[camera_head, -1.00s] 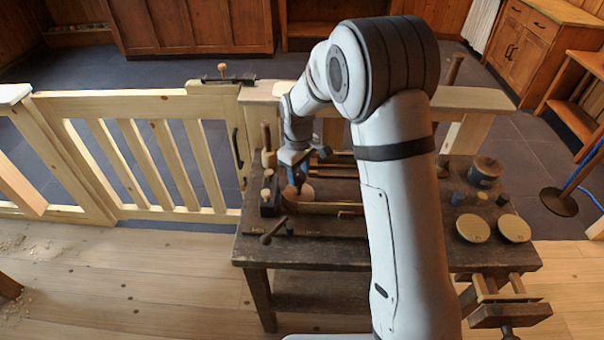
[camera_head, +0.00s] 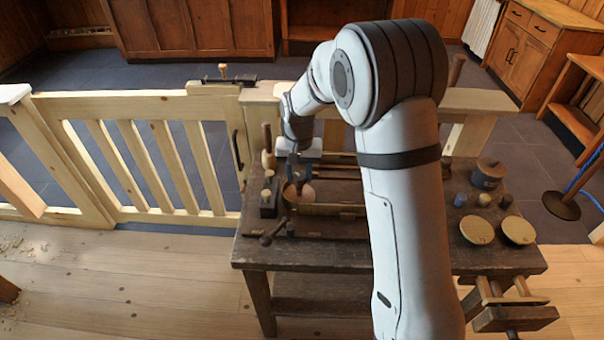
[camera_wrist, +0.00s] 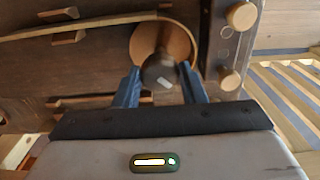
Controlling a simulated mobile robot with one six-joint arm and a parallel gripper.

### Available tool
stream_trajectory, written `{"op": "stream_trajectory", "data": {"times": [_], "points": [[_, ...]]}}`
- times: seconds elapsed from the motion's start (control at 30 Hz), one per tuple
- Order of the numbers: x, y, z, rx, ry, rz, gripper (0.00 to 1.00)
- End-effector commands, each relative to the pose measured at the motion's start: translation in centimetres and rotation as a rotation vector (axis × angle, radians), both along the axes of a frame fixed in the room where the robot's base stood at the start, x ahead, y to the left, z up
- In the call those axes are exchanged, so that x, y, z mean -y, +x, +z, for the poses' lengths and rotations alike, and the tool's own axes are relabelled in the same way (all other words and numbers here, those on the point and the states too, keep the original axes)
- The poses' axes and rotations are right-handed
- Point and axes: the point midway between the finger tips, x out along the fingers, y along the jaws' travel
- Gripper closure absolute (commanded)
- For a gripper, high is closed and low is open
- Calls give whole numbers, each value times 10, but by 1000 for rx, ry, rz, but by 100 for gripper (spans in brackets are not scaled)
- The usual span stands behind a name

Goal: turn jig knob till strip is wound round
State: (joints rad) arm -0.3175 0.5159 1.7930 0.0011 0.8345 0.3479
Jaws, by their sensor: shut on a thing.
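The jig's round wooden disc (camera_wrist: 180,42) shows in the wrist view with a dark knob (camera_wrist: 158,72) standing up from it. My gripper (camera_wrist: 160,69) has its two blue fingers on either side of the knob, shut on it. In the head view my gripper (camera_head: 294,176) is low over the left part of the dark workbench (camera_head: 300,255), at the disc (camera_head: 307,193). The strip (camera_head: 335,209) lies to its right.
Wooden pegs (camera_wrist: 241,15) stand beside the jig. On the bench's right are two round discs (camera_head: 476,230), a dark pot (camera_head: 488,173) and small spools (camera_head: 483,200). A wooden gate (camera_head: 140,150) stands left of the bench. My arm hides the bench's middle.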

Motion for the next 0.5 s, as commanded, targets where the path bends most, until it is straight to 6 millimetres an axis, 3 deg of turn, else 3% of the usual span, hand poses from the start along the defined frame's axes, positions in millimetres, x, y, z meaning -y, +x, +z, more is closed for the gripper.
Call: {"op": "stream_trajectory", "data": {"times": [0.5], "points": [[0,2,0,7,2,-491,86]]}}
